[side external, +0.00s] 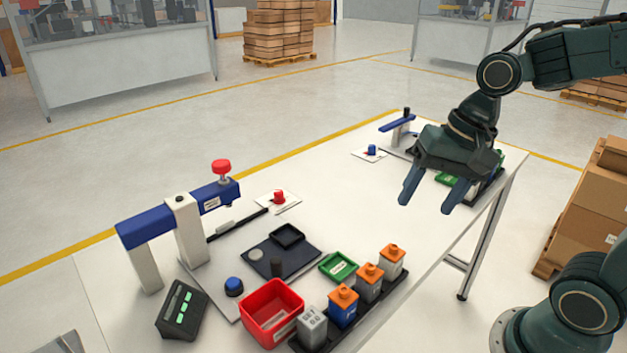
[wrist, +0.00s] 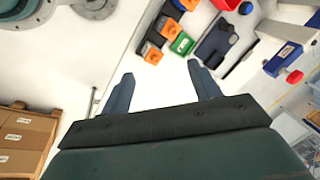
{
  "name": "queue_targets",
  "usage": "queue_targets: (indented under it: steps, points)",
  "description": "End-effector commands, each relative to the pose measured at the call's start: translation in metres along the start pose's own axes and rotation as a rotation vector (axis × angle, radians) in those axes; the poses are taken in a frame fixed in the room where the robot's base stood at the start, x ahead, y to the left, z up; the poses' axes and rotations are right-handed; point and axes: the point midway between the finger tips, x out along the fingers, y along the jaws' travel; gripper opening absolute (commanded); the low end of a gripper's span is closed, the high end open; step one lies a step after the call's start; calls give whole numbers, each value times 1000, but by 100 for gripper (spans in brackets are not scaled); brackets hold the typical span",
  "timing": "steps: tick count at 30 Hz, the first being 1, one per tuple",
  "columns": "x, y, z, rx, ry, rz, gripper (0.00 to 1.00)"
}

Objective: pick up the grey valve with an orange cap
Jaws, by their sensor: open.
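Two grey valves with orange caps stand upright in a black rack (side external: 395,293). The grey valve nearer the rack's far end (side external: 392,264) looks lighter; the other grey valve (side external: 369,286) stands between it and a blue valve with an orange cap (side external: 343,308). Their orange caps also show in the wrist view, beyond my fingertips, as the end cap (wrist: 152,53) and the middle cap (wrist: 171,31). My gripper (side external: 428,203) is open and empty, high above the table and apart from the valves. Its two spread fingers also show in the wrist view (wrist: 160,72).
A capless grey valve (side external: 312,327) ends the rack. A red bin (side external: 272,312) and green tray (side external: 338,267) stand beside it. A blue-and-white press stand (side external: 178,215) is at left. The white table (side external: 345,190) is clear in the middle.

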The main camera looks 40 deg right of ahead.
Motion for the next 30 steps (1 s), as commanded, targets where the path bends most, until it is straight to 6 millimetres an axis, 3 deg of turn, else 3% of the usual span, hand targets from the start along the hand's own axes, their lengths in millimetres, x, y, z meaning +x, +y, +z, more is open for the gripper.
queue_targets:
  steps: [16,21,30]
  points:
    - [66,-21,-30,738,-278,92,62]
    - [75,-23,-34,845,-315,114,62]
    - [79,-23,-33,869,-323,119,62]
